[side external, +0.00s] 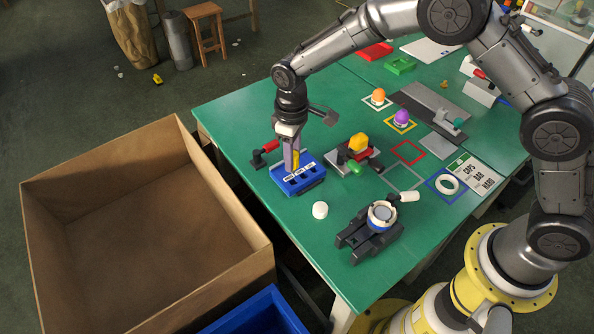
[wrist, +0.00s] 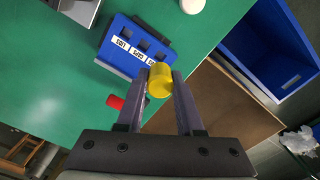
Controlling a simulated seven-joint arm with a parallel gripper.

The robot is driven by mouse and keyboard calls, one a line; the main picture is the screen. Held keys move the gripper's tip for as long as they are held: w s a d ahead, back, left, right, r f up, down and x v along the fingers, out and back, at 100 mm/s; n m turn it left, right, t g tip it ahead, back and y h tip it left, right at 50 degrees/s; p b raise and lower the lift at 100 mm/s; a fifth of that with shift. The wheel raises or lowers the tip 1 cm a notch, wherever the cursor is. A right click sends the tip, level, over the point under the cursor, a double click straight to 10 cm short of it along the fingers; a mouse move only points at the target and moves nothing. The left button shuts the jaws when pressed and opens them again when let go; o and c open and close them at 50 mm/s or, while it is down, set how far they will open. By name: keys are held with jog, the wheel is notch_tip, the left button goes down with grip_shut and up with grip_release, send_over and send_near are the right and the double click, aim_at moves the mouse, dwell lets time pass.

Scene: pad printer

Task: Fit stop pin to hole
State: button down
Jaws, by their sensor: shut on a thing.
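My gripper (wrist: 162,78) is shut on a yellow cylinder (wrist: 160,82), which looks like the stop pin. In the side view my gripper (side external: 292,160) points down over the blue block (side external: 287,188), with the yellow pin (side external: 296,160) partly hidden by the fingers. In the wrist view the blue block (wrist: 112,50) has a row of dark holes (wrist: 142,45) with white labels in front of them. The pin's head overlaps the block's near right corner and covers part of the last label. The pin's lower end is hidden, so I cannot tell whether it touches the block.
A red-handled lever (side external: 266,149) stands left of the block. A white cap (side external: 320,210) lies in front of it. A dark clamp fixture (side external: 368,240) and a fixture with a yellow part (side external: 358,143) stand to the right. The large cardboard box (side external: 225,210) is beyond the table edge.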

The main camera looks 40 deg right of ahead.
jog(key=d, duration=0.3)
jog(key=shift+d, duration=0.2)
jog(key=shift+f, duration=1.55)
jog(key=shift+f, duration=1.35)
dwell(0.9)
jog(key=shift+c, duration=2.3)
grip_release()
